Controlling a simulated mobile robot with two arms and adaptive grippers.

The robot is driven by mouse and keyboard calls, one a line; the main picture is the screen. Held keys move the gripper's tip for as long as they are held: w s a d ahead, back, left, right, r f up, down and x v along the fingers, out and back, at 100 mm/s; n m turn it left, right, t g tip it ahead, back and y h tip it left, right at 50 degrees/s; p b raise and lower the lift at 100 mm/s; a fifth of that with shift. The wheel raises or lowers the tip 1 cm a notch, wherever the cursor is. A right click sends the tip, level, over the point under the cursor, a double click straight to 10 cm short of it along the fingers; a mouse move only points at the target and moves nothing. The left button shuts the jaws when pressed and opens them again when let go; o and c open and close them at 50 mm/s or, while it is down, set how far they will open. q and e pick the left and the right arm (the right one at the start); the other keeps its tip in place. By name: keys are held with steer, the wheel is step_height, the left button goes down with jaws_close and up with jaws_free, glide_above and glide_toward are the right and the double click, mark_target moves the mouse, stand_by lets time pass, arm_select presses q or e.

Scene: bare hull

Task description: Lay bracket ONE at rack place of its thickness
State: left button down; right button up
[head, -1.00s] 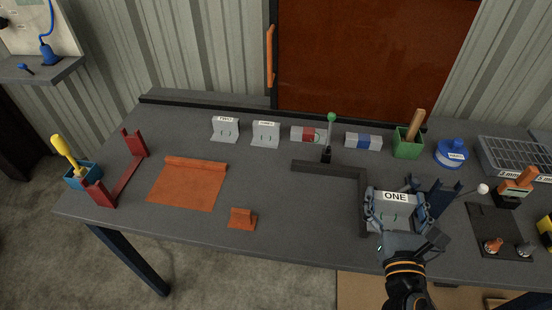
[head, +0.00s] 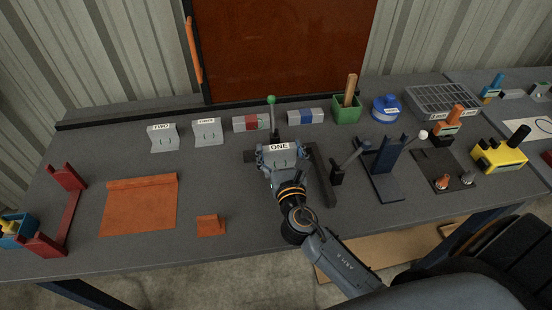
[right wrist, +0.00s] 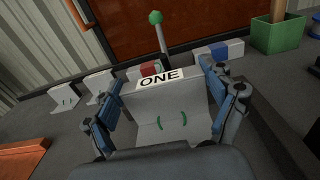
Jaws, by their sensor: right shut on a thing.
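Bracket ONE (head: 282,160) is a grey bent plate with a white label. My right gripper (head: 281,156) is shut on it, one blue-padded finger at each side. In the right wrist view, the bracket (right wrist: 172,112) sits between the fingers, label on its top edge and two green curved marks on its face. It covers the corner of a dark angled bar (head: 322,175); I cannot tell its height above the table. A grey gridded rack (head: 442,100) with labels along its front stands at the back right; the labels are too small to read. My left gripper is not in view.
Bracket TWO (head: 163,139) and another labelled bracket (head: 207,132) stand behind left. Blocks with red (head: 251,123) and blue (head: 305,117) bands flank a green-knobbed lever (head: 272,101). A dark blue stand (head: 384,170) is to the right. Orange mat (head: 140,205) lies left.

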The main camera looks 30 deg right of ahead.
mark_target(278, 163)
steer(key=shift+w+f, duration=0.5)
steer(key=shift+f, duration=0.1)
steer(key=shift+w+a+f+b, duration=0.15)
steer(key=shift+f+b, duration=0.35)
steer(key=shift+f, duration=1.25)
steer(key=shift+f, duration=0.2)
steer(key=o, duration=1.1)
steer(key=shift+c, duration=0.2)
steer(key=shift+r, duration=0.15)
